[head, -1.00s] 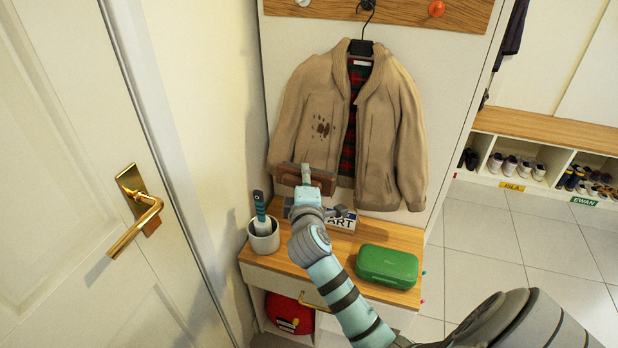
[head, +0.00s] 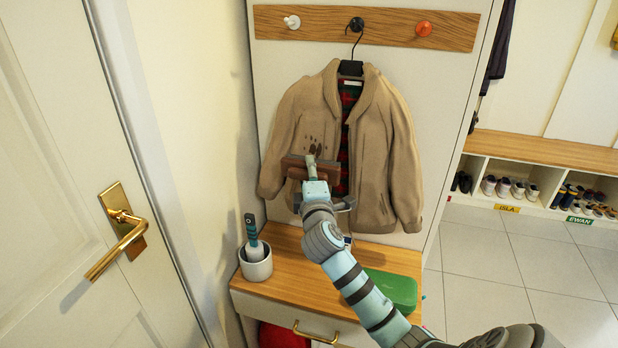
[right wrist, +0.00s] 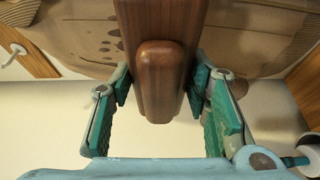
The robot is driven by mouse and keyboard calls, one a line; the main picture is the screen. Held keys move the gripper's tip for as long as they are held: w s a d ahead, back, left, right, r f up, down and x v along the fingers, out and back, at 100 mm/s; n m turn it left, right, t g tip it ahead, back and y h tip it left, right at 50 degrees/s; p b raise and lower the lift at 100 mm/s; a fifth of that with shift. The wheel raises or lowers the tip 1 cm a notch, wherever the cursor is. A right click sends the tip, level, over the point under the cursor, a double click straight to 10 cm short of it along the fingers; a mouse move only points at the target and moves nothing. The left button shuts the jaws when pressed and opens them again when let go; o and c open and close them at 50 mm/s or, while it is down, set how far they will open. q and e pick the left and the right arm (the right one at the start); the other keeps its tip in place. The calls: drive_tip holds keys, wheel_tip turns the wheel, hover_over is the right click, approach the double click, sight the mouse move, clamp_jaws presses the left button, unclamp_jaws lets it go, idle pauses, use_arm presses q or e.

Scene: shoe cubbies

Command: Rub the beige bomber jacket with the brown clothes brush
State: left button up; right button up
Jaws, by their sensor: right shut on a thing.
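The beige bomber jacket (head: 385,150) hangs on a black hanger from the middle peg, its plaid lining showing at the open front. Dark paw-like stains (head: 310,140) mark its left-hand front panel; some also show in the right wrist view (right wrist: 100,35). My right gripper (head: 316,188) is shut on the brown clothes brush (head: 298,168), which is at the jacket's lower left front, just below the stains. In the right wrist view the brush (right wrist: 160,75) sits between the gripper's fingers (right wrist: 160,88). Whether its bristles touch the cloth is hidden. My left gripper is not in view.
Below the jacket is a wooden-topped cabinet (head: 285,280) with a grey cup (head: 256,265) holding a teal-handled tool and a green case (head: 392,290). A white door (head: 60,120) with a brass handle (head: 122,240) stands left. Shoe cubbies (head: 540,180) are at right.

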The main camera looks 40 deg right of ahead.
sight(314, 132)
drive_tip(key=shift+w+d, duration=0.6)
drive_tip(key=shift+d, duration=0.25)
drive_tip(key=shift+w+d, duration=0.55)
drive_tip(key=shift+d, duration=0.25)
idle(0.8)
wheel_tip(314, 132, up, 4)
drive_tip(key=p, duration=0.4)
wheel_tip(314, 132, up, 4)
drive_tip(key=p, duration=0.4)
drive_tip(key=shift+d+f+p, duration=0.15)
drive_tip(key=shift+f+p, duration=0.05)
drive_tip(key=shift+p, duration=0.1)
wheel_tip(314, 132, down, 8)
drive_tip(key=b, duration=0.6)
drive_tip(key=shift+r, duration=0.1)
drive_tip(key=shift+w, duration=0.1)
wheel_tip(314, 132, up, 8)
drive_tip(key=p, duration=0.8)
drive_tip(key=shift+w, duration=0.15)
wheel_tip(314, 132, down, 8)
drive_tip(key=b, duration=0.6)
drive_tip(key=shift+r, duration=0.1)
